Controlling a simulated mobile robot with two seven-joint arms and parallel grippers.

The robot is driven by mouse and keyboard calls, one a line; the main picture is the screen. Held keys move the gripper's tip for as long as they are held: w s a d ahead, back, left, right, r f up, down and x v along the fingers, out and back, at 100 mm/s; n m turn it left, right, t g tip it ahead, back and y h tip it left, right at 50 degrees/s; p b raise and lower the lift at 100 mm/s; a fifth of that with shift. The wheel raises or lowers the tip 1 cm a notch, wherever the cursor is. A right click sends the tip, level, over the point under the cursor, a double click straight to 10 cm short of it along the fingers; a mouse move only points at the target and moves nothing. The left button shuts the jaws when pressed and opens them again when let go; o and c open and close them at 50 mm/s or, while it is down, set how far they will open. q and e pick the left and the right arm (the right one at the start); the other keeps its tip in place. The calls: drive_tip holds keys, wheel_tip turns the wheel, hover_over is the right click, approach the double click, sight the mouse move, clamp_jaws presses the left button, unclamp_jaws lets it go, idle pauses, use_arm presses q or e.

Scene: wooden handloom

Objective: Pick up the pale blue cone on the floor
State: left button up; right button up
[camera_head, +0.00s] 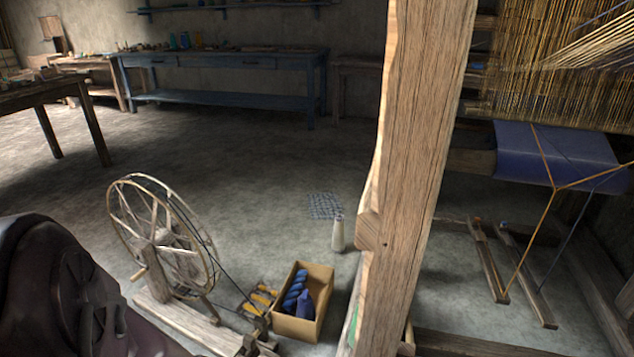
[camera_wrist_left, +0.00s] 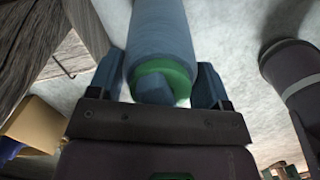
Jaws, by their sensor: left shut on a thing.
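In the left wrist view a pale blue cone (camera_wrist_left: 162,35) with a green end (camera_wrist_left: 176,74) lies between the two fingers of my left gripper (camera_wrist_left: 160,88). The gripper is shut on it, with one finger on each side. The cone's far end runs out of the top of the picture, so I cannot tell whether it touches the floor. In the head view my left arm comes in at the lower left, and its gripper and the held cone are not clearly visible. My right gripper is in neither view.
A whitish cone (camera_head: 338,233) stands upright on the floor beside a thick wooden post (camera_head: 418,150). A cardboard box (camera_head: 318,318) with blue yarn sits in front, next to a spinning wheel (camera_head: 163,238). A patterned mat (camera_head: 324,206) lies behind.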

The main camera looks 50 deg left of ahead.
use_arm(q)
drive_tip(key=shift+c, duration=0.9)
drive_tip(key=shift+r, duration=0.1)
